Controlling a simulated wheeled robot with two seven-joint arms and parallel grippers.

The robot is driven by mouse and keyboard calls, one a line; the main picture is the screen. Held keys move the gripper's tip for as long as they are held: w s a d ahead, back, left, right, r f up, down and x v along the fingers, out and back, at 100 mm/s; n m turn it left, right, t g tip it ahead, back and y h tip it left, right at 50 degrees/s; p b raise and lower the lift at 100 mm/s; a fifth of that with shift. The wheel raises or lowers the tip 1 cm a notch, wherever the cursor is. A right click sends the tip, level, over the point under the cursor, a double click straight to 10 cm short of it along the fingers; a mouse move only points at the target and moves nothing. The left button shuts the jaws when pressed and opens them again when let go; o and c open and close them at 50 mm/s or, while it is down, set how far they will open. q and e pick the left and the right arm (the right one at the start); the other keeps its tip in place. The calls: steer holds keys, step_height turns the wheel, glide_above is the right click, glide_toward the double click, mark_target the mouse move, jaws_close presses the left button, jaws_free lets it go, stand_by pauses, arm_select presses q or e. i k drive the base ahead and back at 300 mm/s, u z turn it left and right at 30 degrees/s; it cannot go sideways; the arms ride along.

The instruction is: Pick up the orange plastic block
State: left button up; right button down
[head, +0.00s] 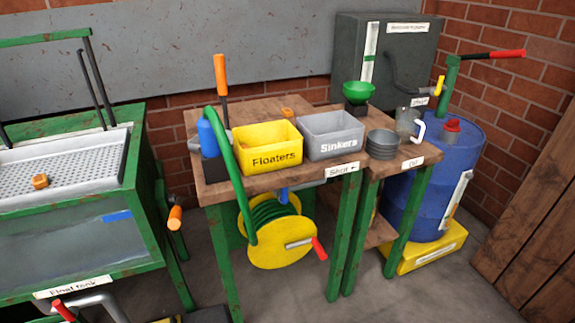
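A small orange block (40,181) lies on the perforated metal tray (75,172) on top of the green float tank (128,187) at the left. A second small orange piece (287,113) shows on the wooden table behind the yellow bin, partly hidden by it. Its full shape cannot be told. Neither of my grippers can be made out in the head view.
A hose reel (282,255) hangs below. A blue barrel (455,165) stands right.

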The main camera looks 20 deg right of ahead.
mark_target(41, 181)
steer(key=z, duration=1.05)
steer(key=i, duration=1.1)
steer(key=u, duration=1.25)
